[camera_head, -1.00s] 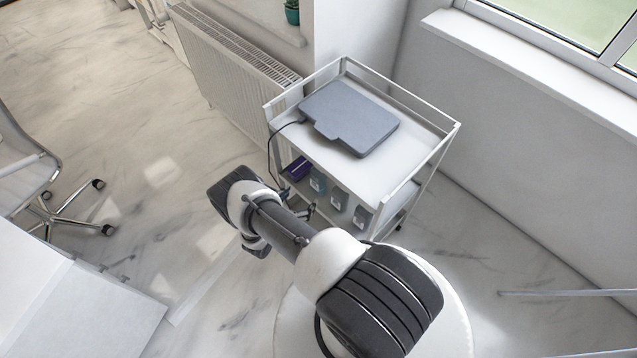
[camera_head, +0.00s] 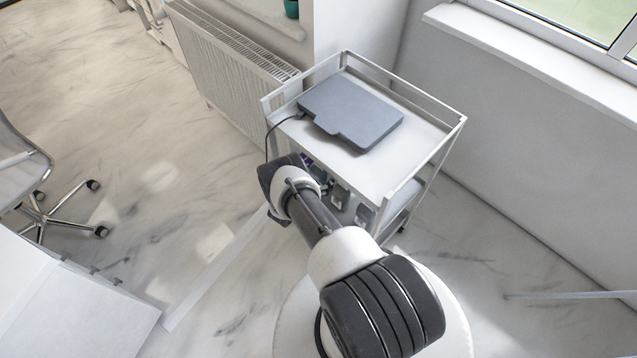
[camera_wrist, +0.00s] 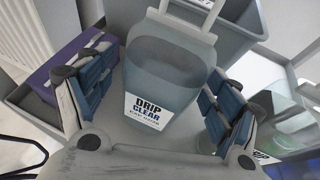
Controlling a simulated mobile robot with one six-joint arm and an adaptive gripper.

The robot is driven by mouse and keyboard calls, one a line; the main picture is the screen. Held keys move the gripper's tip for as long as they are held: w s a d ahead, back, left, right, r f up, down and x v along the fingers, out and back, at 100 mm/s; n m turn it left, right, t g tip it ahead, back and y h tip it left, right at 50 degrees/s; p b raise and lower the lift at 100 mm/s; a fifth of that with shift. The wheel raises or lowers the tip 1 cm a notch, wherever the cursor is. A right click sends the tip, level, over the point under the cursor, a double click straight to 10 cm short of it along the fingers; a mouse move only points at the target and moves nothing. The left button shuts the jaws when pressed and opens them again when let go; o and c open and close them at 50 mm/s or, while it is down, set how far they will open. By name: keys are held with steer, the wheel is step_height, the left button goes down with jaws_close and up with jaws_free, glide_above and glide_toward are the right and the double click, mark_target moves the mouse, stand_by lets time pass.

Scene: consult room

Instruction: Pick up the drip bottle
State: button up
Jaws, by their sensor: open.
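The drip bottle (camera_wrist: 168,75) is a translucent grey-blue bottle with a white "DRIP CLEAR" label and a loop at its top. In the wrist view it stands between the two blue-padded fingers of my open gripper (camera_wrist: 157,98). In the head view my arm reaches to the cart's lower shelf, and the bottle and gripper are mostly hidden there.
The white cart (camera_head: 385,178) carries a flat grey device (camera_head: 352,112) on top. A radiator (camera_head: 225,65) stands behind left, an office chair (camera_head: 50,205) further left.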

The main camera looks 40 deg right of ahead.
steer(key=shift+w+d, duration=0.1)
steer(key=shift+d, duration=0.1)
steer(key=shift+c, duration=0.5)
steer(key=c, duration=1.2)
steer(key=shift+c, duration=0.4)
steer(key=shift+r, duration=0.1)
